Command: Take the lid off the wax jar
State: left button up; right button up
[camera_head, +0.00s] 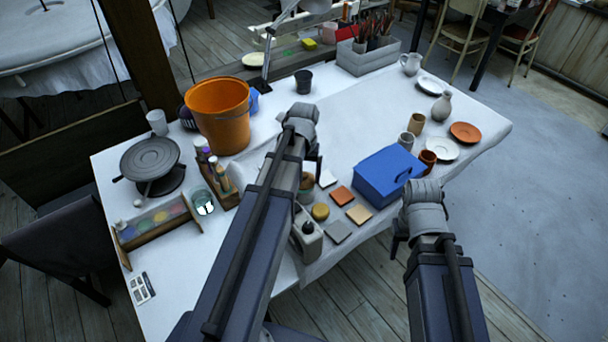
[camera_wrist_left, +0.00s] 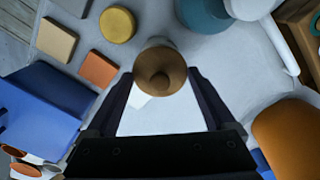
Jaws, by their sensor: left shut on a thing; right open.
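A round brown lid with a knob (camera_wrist_left: 160,76) sits between the fingertips of my left gripper (camera_wrist_left: 161,82) in the left wrist view. My left gripper is shut on it. A pale rim of the wax jar (camera_wrist_left: 156,43) shows just beyond the lid; I cannot tell whether the two touch. In the head view the jar (camera_head: 307,187) is mostly hidden behind my left arm. My right gripper (camera_head: 398,238) is open and empty at the table's front edge, partly hidden by its own wrist.
A yellow disc (camera_head: 320,211) and several square tiles (camera_head: 341,196) lie beside the jar. A blue box (camera_head: 388,177) stands to the right, an orange bucket (camera_head: 218,115) to the left. A white device (camera_head: 306,240) is near the front edge.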

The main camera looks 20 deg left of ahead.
aim_at(304, 175)
pick_arm(q)
notch_tip(304, 175, up, 8)
jog(key=p, duration=0.7)
jog(key=shift+d+f, duration=0.1)
jog(key=shift+f, duration=0.05)
